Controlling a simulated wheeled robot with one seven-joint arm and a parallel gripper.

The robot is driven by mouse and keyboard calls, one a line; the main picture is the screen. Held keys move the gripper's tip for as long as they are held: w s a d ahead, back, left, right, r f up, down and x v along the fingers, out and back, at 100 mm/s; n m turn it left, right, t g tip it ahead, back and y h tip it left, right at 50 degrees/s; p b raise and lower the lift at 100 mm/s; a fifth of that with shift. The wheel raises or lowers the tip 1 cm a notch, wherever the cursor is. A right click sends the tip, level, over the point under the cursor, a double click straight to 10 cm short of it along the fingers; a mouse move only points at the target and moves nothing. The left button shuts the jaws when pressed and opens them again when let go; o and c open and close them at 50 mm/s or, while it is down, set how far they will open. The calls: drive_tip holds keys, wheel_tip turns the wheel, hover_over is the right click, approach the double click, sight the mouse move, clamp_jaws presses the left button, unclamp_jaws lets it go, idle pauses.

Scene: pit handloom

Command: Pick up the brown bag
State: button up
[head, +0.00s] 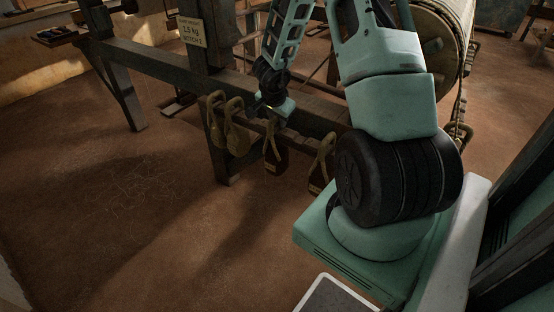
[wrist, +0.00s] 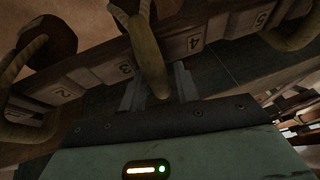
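Several bags with loop handles hang from a numbered wooden rail. In the head view a dark brown bag (head: 275,158) hangs below my gripper (head: 271,106). Another dark bag (head: 318,178) hangs to its right, and a tan-brown bag (head: 237,138) to its left. I cannot tell for sure which is the task's brown bag. In the wrist view my gripper (wrist: 159,88) is open, its fingers apart at the rail. A thick tan loop handle (wrist: 150,55) crosses between them near pegs 3 and 4; whether they touch it is unclear. A dark brown bag (wrist: 50,38) shows at upper left.
The rail (wrist: 222,40) carries number plates 2, 3, 4 and 5. A sign (head: 191,31) reading 1.5 kg is fixed to a loom post. The loom's beams and a large roller (head: 440,35) stand behind. Open floor (head: 120,200) lies at the left.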

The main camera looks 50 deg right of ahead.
clamp_jaws()
idle(1.3)
